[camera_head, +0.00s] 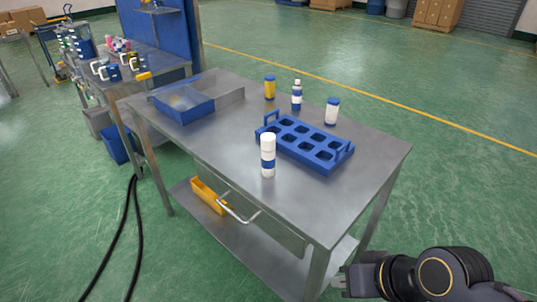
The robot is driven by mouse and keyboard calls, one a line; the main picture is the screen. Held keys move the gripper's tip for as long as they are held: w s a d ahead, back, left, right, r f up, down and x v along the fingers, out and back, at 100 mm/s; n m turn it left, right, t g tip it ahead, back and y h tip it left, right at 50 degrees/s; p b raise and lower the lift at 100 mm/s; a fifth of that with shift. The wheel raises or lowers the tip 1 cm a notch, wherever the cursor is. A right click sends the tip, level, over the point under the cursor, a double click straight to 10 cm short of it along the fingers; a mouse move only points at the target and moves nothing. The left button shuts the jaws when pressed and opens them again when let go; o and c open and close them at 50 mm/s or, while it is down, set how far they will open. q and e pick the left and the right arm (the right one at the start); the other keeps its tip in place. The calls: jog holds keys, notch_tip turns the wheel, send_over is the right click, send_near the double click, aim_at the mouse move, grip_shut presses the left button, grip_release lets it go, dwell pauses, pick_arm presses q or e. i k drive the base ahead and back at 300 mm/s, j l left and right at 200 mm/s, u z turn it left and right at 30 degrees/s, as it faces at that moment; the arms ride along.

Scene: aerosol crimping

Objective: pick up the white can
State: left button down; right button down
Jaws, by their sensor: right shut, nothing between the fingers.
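A white can with a blue band and white top (268,156) stands upright near the front edge of the metal table, just left of the blue rack. A second white can with a blue cap (332,112) stands behind the rack. My right gripper (341,280) is low at the bottom right, beyond the table's near right corner. It is shut and empty, well apart from both cans. My left gripper is not in view.
The blue rack (329,163) has several empty square holes. A white and blue bottle (297,98) and a yellow can (269,89) stand behind it. A blue bin (183,113) sits at the table's left. The table's right front area is clear. A drawer handle (236,209) juts out in front.

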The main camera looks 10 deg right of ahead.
aim_at(267, 159)
jog(key=i+j+z, duration=0.4)
jog(key=i+j, duration=0.2)
jog(key=i+j+z, duration=0.2)
jog(key=j, duration=0.35)
jog(key=i+j+z, duration=0.25)
jog(key=j, duration=0.2)
jog(key=i, duration=0.05)
